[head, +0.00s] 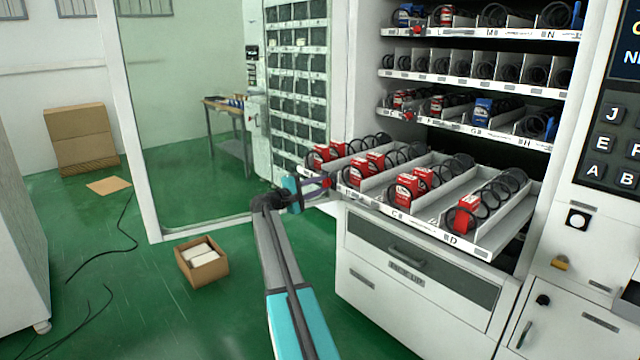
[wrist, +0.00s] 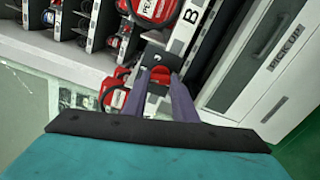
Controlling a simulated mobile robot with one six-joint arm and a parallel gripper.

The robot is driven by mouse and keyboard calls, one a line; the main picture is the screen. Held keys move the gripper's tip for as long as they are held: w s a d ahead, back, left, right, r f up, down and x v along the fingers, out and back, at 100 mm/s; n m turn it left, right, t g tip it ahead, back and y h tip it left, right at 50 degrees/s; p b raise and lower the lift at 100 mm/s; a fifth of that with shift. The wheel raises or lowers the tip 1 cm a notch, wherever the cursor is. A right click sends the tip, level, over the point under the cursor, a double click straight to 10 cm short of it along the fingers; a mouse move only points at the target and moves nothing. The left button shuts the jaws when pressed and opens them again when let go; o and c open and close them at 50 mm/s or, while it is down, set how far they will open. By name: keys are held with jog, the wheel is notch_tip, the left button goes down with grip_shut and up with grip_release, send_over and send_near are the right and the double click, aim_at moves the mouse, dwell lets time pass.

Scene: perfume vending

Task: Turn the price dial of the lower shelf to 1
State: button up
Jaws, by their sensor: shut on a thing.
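The lower shelf (head: 470,235) is pulled out of the machine and carries red boxes in lanes labelled with letters. Its red price dial (head: 327,183) is at the shelf's front left end. My gripper (head: 314,183) reaches this end from the left, its purple fingers at the dial. In the wrist view, the fingers of my gripper (wrist: 160,80) are closed around the small red dial (wrist: 160,71), next to the label strip with the letter B. The fingers hide most of the dial, and I cannot read any number on it.
The upper shelves (head: 470,121) stay inside the machine, with their own red knobs at the left. A pick-up drawer (head: 405,255) is below the lower shelf. An open carton (head: 202,265) stands on the green floor to the left. The glass door (head: 145,190) stands open.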

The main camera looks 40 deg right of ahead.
jog(key=shift+n+p, duration=2.65)
jog(key=shift+n, duration=1.95)
jog(key=shift+f, duration=0.1)
jog(key=o, duration=1)
jog(key=shift+o, duration=0.2)
jog(key=a+b, duration=0.2)
jog(key=a, duration=1.1)
jog(key=shift+w+a+b, duration=0.35)
jog(key=shift+w+a, duration=0.05)
jog(key=shift+w, duration=0.05)
